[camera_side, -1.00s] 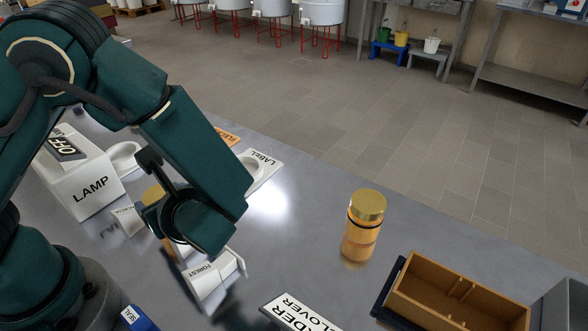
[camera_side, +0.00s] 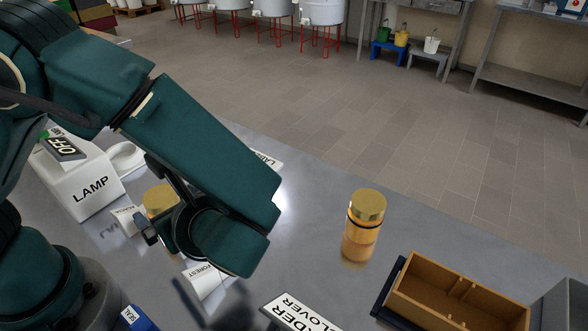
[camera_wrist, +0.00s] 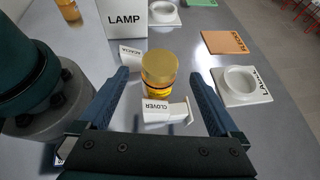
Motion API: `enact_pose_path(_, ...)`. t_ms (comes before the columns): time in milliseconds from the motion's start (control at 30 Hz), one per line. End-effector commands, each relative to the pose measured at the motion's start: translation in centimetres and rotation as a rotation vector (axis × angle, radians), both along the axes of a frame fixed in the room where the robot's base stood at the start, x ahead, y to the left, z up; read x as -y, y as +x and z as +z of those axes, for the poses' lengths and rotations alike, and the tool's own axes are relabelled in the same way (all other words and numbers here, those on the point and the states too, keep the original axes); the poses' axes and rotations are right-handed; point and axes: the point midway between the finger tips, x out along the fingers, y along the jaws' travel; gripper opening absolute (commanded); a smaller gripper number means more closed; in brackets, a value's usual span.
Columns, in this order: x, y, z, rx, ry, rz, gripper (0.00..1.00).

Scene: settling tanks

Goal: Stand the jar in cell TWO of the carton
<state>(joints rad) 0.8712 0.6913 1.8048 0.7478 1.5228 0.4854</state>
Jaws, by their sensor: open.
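A gold-lidded amber jar (camera_wrist: 158,75) stands ahead of my gripper (camera_wrist: 158,82) in the wrist view, between the lines of the open fingers with gaps on both sides. Its lid (camera_side: 160,199) shows in the side view, its body mostly hidden by my gripper. A white stand tagged CLOVER (camera_wrist: 157,108) is in front of it. A second gold-lidded jar (camera_side: 363,226) stands upright on the right, clear of my arm. The brown carton (camera_side: 405,276) with dividers is at the lower right of the side view. Its cells look empty; I see no cell names.
The white LAMP box (camera_side: 85,180) stands at the left and back. An ACACIA card (camera_wrist: 130,56), an orange plate (camera_wrist: 224,42) and a white LABEL dish (camera_wrist: 242,86) are near. Another amber jar (camera_wrist: 68,9) is at the far left. The bench between the right jar and my arm is mostly clear.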

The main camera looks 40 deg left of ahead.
Motion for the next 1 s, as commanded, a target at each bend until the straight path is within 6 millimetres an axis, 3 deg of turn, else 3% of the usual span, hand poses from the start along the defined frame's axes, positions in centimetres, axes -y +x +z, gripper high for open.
enact_pose_path(200,3.3,-0.5,1.7,0.003,-0.002,-0.003,0.98)
enact_pose_path(433,4.7,-0.8,2.6,0.002,-0.001,0.001,0.98)
enact_pose_path(667,3.2,-1.2,3.6,0.062,-0.171,0.153,0.98)
enact_pose_path(1000,0.4,-3.1,5.4,0.376,-0.69,0.664,0.98)
